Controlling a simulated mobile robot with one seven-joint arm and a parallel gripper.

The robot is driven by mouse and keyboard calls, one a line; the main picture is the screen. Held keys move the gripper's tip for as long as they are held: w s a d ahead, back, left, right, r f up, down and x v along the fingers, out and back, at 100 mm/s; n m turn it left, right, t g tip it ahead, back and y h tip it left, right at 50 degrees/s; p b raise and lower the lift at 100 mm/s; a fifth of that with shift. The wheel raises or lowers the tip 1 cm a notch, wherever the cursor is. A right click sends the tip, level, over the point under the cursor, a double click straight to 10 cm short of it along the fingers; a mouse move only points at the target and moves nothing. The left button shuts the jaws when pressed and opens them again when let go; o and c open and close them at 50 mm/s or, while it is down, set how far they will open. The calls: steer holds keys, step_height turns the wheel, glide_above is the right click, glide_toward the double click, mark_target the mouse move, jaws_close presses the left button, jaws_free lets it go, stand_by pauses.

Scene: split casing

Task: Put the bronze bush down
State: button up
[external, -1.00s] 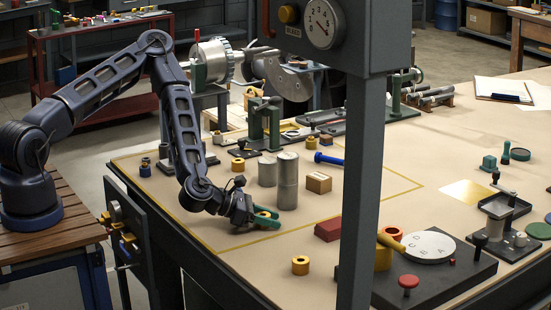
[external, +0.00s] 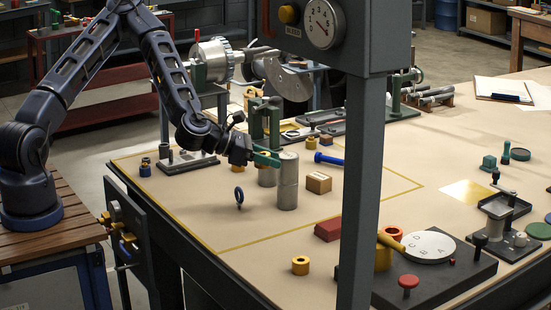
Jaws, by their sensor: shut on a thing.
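My gripper (external: 266,157) is shut on a bronze bush (external: 264,153), of which only a small part shows between the green fingers. I cannot tell whether the fingers touch either cylinder. Another bronze bush (external: 300,265) sits on the table near the front edge, and a similar one (external: 311,143) stands farther back.
A blue ring (external: 239,196) stands on edge left of the cylinders. The table (external: 255,225) in front of the cylinders is clear. A dark post (external: 357,190) crosses the view.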

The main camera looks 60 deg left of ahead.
step_height(320, 180, up, 2)
steer(key=shift+r, duration=0.25)
steer(key=shift+d+r, duration=0.1)
steer(key=shift+d, duration=0.2)
steer(key=s+d+m+g+h, duration=0.5)
steer(key=d+m+g+h, duration=0.15)
steer(key=d, duration=0.35)
steer(key=m+g, duration=0.9)
glide_above(254, 261)
step_height(254, 261, down, 20)
steer(key=shift+r, duration=0.2)
steer(key=o, duration=1.2)
steer(key=shift+f, duration=0.1)
